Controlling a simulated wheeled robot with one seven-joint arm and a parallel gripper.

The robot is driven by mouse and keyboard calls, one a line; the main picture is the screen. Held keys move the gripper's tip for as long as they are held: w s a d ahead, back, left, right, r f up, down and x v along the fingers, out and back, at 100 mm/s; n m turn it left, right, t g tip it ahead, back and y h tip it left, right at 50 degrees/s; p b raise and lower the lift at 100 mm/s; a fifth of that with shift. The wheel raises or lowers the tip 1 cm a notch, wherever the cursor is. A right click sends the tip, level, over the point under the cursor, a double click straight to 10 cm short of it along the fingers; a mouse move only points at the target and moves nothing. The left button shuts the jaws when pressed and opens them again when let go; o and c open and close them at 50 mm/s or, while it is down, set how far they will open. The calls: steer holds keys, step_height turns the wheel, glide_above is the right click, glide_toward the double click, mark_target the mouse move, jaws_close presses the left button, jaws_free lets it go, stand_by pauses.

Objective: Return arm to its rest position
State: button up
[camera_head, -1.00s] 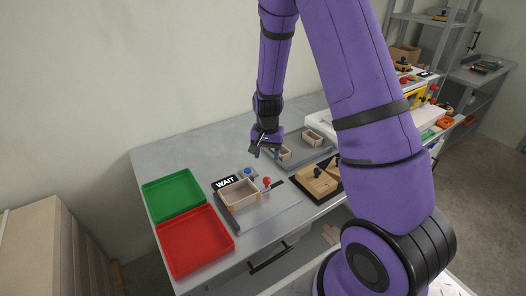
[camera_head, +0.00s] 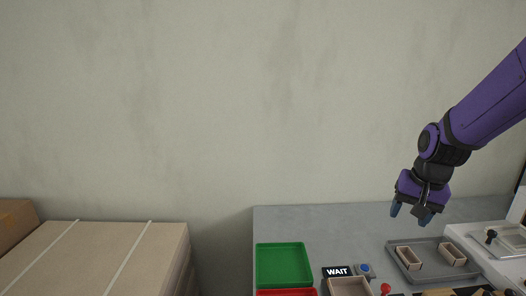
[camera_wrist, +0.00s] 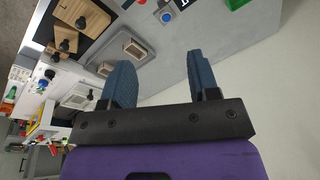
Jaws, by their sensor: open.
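My gripper (camera_head: 411,211) is open, with its fingers pointing down, at the end of my purple arm. In the head view it appears above the back of the grey table (camera_head: 330,218), over the left end of a grey tray with small wooden boxes. In the wrist view the two blue fingers (camera_wrist: 162,85) stand apart with nothing between them. Table top and wall show beyond them.
A green tray (camera_head: 283,265) and a partly cut-off red tray (camera_head: 285,292) are on the table's left. Near them are a WAIT sign (camera_head: 337,271), a blue button (camera_head: 365,268) and a wooden box (camera_head: 349,287). The grey tray (camera_head: 428,273) holds wooden boxes. Cartons (camera_head: 100,255) stand left.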

steer(key=s+a+r+n+t, duration=0.1)
steer(key=s+r+n, duration=0.1)
steer(key=s+r, duration=0.5)
steer(key=s+a+r+n+t, duration=0.1)
steer(key=s+r, duration=0.5)
steer(key=s, duration=0.7)
steer(key=shift+a+r+n+t+h, duration=0.3)
steer(key=shift+a+r+n+t, duration=0.15)
steer(key=shift+n, duration=0.55)
